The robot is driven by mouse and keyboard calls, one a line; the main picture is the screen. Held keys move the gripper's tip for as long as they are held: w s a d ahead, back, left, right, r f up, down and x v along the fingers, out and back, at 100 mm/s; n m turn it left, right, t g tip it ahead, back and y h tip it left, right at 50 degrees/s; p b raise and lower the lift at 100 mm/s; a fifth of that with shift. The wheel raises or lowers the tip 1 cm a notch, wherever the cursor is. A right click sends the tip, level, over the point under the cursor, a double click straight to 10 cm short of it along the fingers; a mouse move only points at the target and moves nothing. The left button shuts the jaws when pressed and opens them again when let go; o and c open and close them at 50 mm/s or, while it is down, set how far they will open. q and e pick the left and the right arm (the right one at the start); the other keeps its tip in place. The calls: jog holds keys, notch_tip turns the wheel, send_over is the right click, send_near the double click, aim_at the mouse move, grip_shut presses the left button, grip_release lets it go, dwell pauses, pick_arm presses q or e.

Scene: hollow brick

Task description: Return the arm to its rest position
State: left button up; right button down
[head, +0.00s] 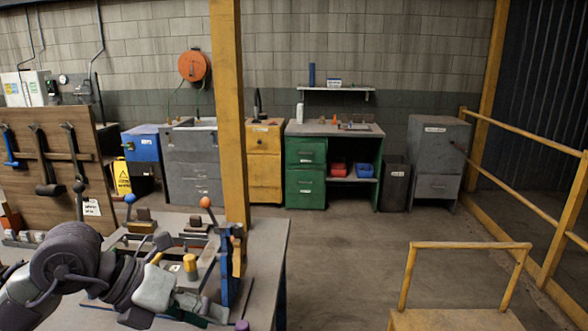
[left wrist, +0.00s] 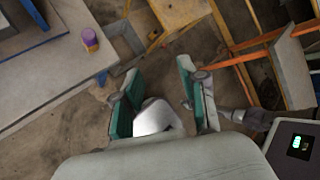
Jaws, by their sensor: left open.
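My left arm comes in from the left of the head view, low over the workbench (head: 262,262). Its gripper (head: 207,309) is over the front part of the bench, near its right end. In the left wrist view my left gripper (left wrist: 160,78) is open, its two green-padded fingers well apart. A bright white rounded shape shows between and below the fingers; I cannot tell what it is, and nothing looks gripped. My right gripper is not clearly in view.
A purple-topped cylinder (left wrist: 89,38) stands at the bench edge. A blue upright fixture (head: 228,272) and levers with orange and blue knobs stand near the gripper. A yellow post (head: 230,120) rises behind. A yellow-railed platform (head: 455,319) is at right; floor between is clear.

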pick_arm(q)
jog(key=s+d+r+n+t+h, duration=0.1)
jog(key=s+d+r+n+h, duration=0.25)
jog(key=d+r+h, duration=0.75)
jog(key=w+a+f+n+t+y, duration=0.35)
jog(key=a+n+t+y, duration=0.45)
jog(key=n, duration=0.4)
jog(key=w+a+f+n+t+y, duration=0.35)
jog(key=a+n+t+y, duration=0.2)
jog(key=n+t, duration=0.6)
jog(key=a+f+n+g+y, duration=0.6)
jog(key=f+n+y, duration=0.1)
jog(key=f, duration=0.5)
jog(key=s+f+n+g, duration=0.3)
jog(key=s+f+g, duration=0.6)
jog(key=f, duration=0.5)
jog(key=s+d+f+g+h, duration=0.15)
jog(key=s+f+g, duration=0.55)
jog(key=s, duration=0.8)
notch_tip(320, 180, down, 25)
jog(key=s+a+f, duration=0.2)
jog(key=s+f, duration=1.5)
jog(key=f, duration=0.1)
jog(key=shift+a+m+g, duration=0.3)
jog(key=shift+a+g, duration=0.05)
jog(key=shift+g, duration=0.1)
